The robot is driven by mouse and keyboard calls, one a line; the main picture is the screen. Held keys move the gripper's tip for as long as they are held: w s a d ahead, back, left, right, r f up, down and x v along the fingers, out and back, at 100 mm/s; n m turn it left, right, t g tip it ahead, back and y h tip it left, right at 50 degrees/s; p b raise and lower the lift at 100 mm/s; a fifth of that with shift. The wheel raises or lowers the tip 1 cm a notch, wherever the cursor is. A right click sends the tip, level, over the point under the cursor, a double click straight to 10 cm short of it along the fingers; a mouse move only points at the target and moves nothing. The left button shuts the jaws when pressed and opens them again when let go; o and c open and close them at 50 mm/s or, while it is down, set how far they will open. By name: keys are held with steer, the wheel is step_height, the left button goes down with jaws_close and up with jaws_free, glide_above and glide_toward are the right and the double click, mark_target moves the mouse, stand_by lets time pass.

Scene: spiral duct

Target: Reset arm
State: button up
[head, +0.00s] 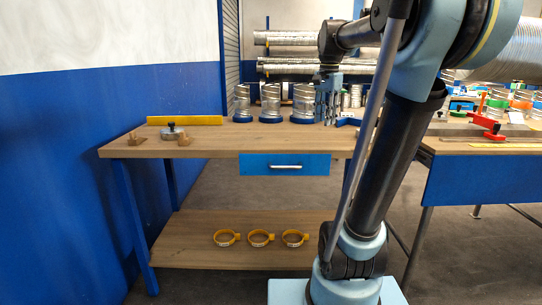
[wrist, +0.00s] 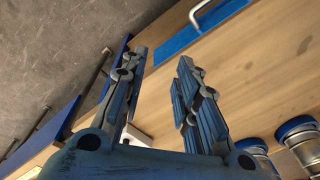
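My arm stands on the right of the head view, bent over the workbench (head: 215,146). My gripper (head: 327,118) points down above the bench's back right part, close to the metal duct pieces. In the wrist view my gripper (wrist: 163,58) has its two blue fingers apart with nothing between them, so it is open and empty. Bare wood of the bench (wrist: 245,85) and grey floor lie beyond the fingers. I cannot tell the exact height of the fingertips above the bench.
Several silver duct pieces (head: 270,101) on blue bases stand at the bench back. A yellow bar (head: 185,120) and a grey clamp-like part (head: 171,133) lie left. The blue drawer (head: 262,164) is shut. Three yellow rings (head: 261,239) lie on the lower shelf. Another bench (head: 490,148) stands right.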

steer(key=s+f+n, duration=0.5)
steer(key=s+f, duration=0.6)
steer(key=f, duration=0.3)
steer(key=s+f+n+t, duration=0.1)
steer(key=s+f+n, duration=0.4)
steer(key=s+f, duration=0.6)
step_height(320, 180, down, 4)
steer(key=shift+s+r, duration=0.15)
steer(key=shift+w+f, duration=0.2)
steer(key=shift+w, duration=0.2)
